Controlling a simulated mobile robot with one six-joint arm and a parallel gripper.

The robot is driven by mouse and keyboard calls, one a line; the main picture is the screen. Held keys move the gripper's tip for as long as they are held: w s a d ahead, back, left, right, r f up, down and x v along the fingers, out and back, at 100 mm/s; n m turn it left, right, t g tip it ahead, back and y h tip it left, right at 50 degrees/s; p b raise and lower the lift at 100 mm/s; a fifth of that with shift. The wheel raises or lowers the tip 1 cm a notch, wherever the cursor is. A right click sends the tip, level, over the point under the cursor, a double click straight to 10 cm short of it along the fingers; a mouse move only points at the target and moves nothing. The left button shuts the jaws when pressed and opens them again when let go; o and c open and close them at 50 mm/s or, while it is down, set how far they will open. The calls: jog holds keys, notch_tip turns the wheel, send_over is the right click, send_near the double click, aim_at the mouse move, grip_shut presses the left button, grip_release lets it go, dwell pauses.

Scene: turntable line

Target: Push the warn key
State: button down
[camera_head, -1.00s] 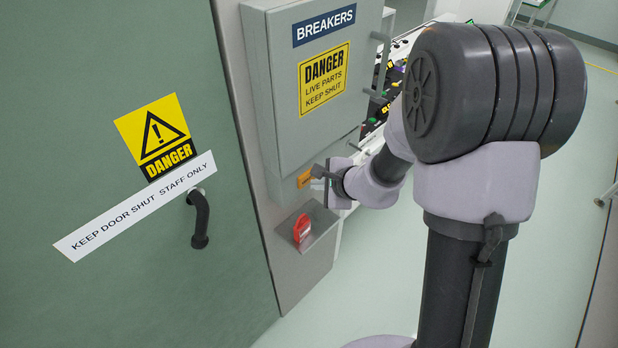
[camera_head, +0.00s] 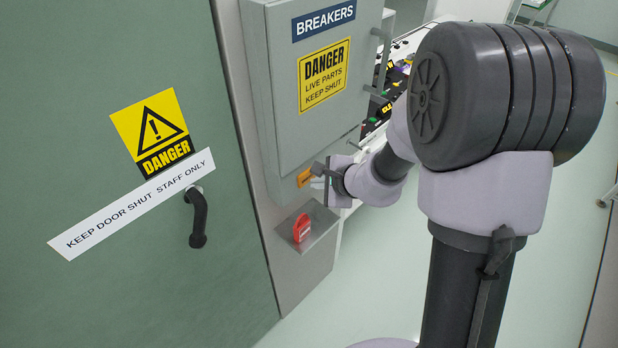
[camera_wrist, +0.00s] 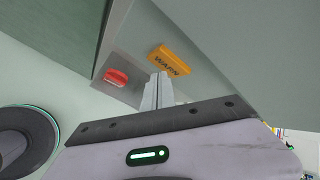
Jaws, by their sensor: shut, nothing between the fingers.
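The warn key is an orange block marked WARN (camera_wrist: 169,60), on the grey post just below the breaker cabinet. In the head view the orange key (camera_head: 304,178) shows at the cabinet's lower left corner. My gripper (camera_head: 318,171) is beside the key, on its right in the head view. In the wrist view my gripper's fingers (camera_wrist: 157,77) are together and empty, with their tips close to the key's lower edge. I cannot tell whether they touch it.
A red switch (camera_head: 301,228) sits on a metal plate below the key. The breaker cabinet (camera_head: 285,110) with a danger sign stands above. A green door (camera_head: 100,270) with a dark handle (camera_head: 198,217) is at left. A cluttered bench (camera_head: 399,75) lies behind; open floor is at right.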

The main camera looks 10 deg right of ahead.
jog(key=s+d, duration=0.1)
jog(key=s+d+b, duration=0.1)
jog(key=s, duration=0.1)
jog(key=s+d+b, duration=0.1)
jog(key=shift+s+d, duration=0.25)
jog(key=shift+s, duration=0.15)
jog(key=s+a+r+n+g+y+b, duration=0.25)
jog(key=s+a+r+n+b, duration=0.25)
jog(key=s+a+r+n, duration=0.4)
jog(key=s+d+n+h+b, duration=0.1)
jog(key=s+n+h, duration=0.1)
jog(key=s, duration=0.4)
jog(key=s+d+f+n+h+b, duration=0.1)
jog(key=s+d+n+h, duration=0.1)
jog(key=s, duration=0.5)
jog(key=shift+s+d+n, duration=0.25)
jog(key=shift+n, duration=0.45)
